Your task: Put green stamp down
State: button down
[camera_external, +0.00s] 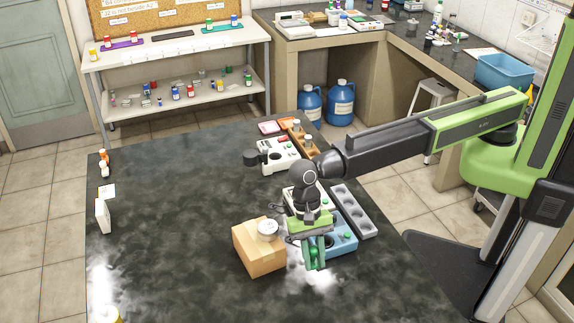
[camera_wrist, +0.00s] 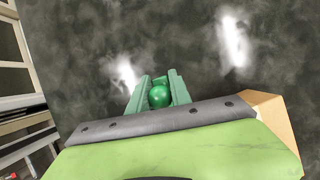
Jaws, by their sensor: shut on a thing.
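The green stamp (camera_wrist: 159,96) shows as a round, shiny green knob between the two green fingers of my gripper (camera_wrist: 158,88) in the wrist view. My gripper is shut on it. In the external view my gripper (camera_external: 314,258) points down over the dark bench top (camera_external: 190,220), with the green stamp (camera_external: 315,251) partly showing between its fingers. The stamp's lower end is hidden, and I cannot tell whether it touches the bench.
A cardboard box (camera_external: 262,259) with a round white-lidded item (camera_external: 268,228) on top stands just left of my gripper. A blue device (camera_external: 342,236) and a grey tray with round wells (camera_external: 353,212) lie close behind and right. The bench's left half is mostly clear.

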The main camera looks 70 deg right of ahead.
aim_at(315, 295)
jog(key=a+f, duration=0.1)
jog(key=s+a+f+b, duration=0.1)
jog(key=a, duration=0.1)
jog(key=shift+s+f, duration=0.1)
jog(key=shift+s, duration=0.05)
jog(key=shift+s+a, duration=0.15)
jog(key=shift+a, duration=0.05)
notch_tip(315, 295, down, 4)
jog(key=b, duration=0.4)
jog(key=shift+f+b, duration=0.2)
jog(key=shift+b, duration=0.1)
jog(key=shift+d+r, duration=0.1)
jog(key=shift+r, duration=0.15)
jog(key=shift+f, duration=0.2)
jog(key=c, duration=1.2)
grip_release()
